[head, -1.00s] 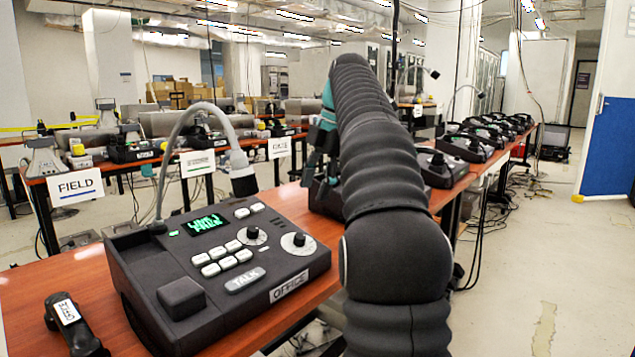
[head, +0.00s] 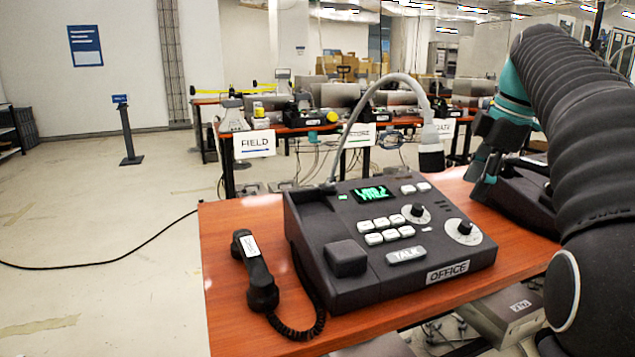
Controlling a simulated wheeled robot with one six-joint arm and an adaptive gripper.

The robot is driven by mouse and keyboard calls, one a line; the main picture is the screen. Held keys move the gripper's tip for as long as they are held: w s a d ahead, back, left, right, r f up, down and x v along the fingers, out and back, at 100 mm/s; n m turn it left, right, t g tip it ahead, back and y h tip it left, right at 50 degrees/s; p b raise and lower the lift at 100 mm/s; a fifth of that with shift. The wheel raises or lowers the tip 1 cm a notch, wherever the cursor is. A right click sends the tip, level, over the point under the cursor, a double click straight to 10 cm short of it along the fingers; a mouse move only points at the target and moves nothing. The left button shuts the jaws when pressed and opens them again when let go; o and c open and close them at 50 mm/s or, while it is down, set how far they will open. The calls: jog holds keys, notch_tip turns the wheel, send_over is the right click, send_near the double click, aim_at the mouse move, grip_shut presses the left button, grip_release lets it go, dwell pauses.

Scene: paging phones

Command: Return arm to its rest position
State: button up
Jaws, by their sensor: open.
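My arm reaches in along the right side of the head view. My gripper (head: 483,178) hangs at its end, dark with teal parts, beyond the right rear corner of the OFFICE console. It is open, and I see nothing in it. Its fingertips are partly hard to make out against the dark console behind it. The OFFICE console (head: 440,235) sits on the wooden table, with a green-lit screen, a TALK key and a gooseneck microphone (head: 430,150). Its black handset (head: 256,270) lies on the table to the left, off the console, with a coiled cord.
The wooden table (head: 235,325) ends at the left, with open floor (head: 100,250) beyond. A black cable (head: 110,268) crosses that floor. Another dark console (head: 525,195) stands behind my gripper. A FIELD sign (head: 254,144) hangs on the back desks. A sign post (head: 127,135) stands at left.

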jog(key=s+a+f+m+t+h, duration=0.1)
jog(key=s+a+f+m, duration=0.75)
jog(key=s+a, duration=0.2)
jog(key=s+a+f+m+t, duration=0.1)
jog(key=s+f+m, duration=0.2)
jog(key=s+f, duration=0.3)
jog(key=s+a+f+m+h, duration=0.1)
jog(key=s+f+m, duration=0.3)
jog(key=f, duration=0.5)
jog(key=s+a, duration=0.1)
jog(key=s, duration=0.1)
jog(key=shift+s+a+f+t, duration=0.2)
jog(key=shift+s+a+t, duration=0.05)
jog(key=shift+s+t, duration=0.15)
